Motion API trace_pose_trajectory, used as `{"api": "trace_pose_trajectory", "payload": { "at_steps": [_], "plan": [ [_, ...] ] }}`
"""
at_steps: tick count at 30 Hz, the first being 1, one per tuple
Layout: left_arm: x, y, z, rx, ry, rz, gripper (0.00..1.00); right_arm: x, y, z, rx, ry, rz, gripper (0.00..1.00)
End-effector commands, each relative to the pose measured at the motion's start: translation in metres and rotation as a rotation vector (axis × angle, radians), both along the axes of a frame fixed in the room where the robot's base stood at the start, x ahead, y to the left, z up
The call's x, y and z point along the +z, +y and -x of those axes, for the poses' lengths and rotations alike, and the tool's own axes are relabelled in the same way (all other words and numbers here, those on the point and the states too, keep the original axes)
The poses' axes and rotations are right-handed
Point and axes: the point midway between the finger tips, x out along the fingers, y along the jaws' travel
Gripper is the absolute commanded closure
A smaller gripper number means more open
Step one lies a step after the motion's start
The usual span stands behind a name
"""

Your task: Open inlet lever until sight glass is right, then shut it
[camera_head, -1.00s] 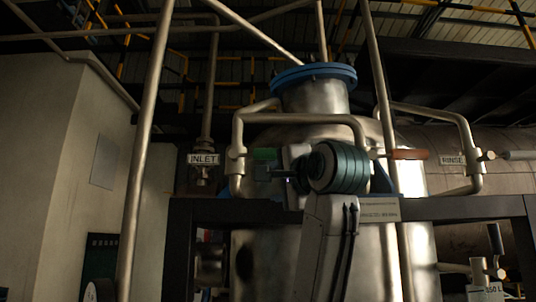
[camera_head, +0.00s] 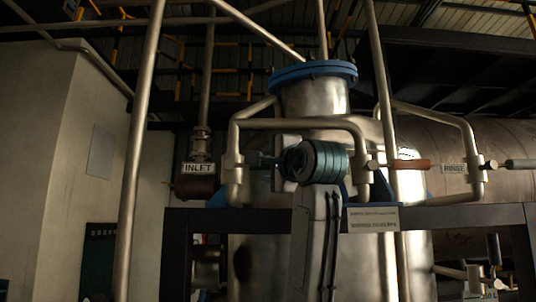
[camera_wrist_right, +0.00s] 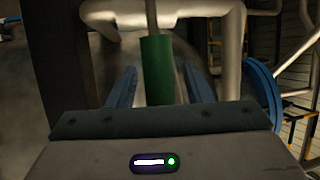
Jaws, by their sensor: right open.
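The INLET label (camera_head: 198,168) hangs on the pipework at left in the head view. My right gripper (camera_head: 255,160) is in front of the bent pipe on the tank, to the right of that label, with its fingers pointing left. In the right wrist view, the two blue fingers of my right gripper (camera_wrist_right: 158,80) are open. A green handle (camera_wrist_right: 157,70) on a thin metal rod shows upright between them, with gaps on both sides. That handle cannot be made out in the head view now. I cannot make out a sight glass. My left gripper is not in view.
A brown handle (camera_head: 408,165) sits right of my wrist, by the RINSE label (camera_head: 454,169). A dark frame beam (camera_head: 450,215) crosses in front of the metal tank (camera_head: 265,260). A slanting pipe (camera_head: 136,170) stands at left. A blue flange (camera_head: 313,73) caps the tank.

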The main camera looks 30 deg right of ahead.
Motion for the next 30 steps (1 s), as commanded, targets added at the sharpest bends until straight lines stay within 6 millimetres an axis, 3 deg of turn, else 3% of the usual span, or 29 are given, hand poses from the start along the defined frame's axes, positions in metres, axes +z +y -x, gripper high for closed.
{"api": "trace_pose_trajectory", "payload": {
  "at_steps": [11,18,25,30],
  "plan": [
    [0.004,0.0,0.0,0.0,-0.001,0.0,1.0,0.0,-0.001,-0.006,0.0,-0.001,0.0,0.54],
    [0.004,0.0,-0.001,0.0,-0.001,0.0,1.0,0.001,-0.001,-0.006,0.0,-0.001,0.0,0.99],
    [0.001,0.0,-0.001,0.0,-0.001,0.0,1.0,-0.001,-0.001,-0.005,0.0,-0.004,-0.004,1.0],
    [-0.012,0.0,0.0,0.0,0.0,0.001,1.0,-0.007,-0.001,0.002,0.0,-0.021,-0.03,1.0]
  ]
}}
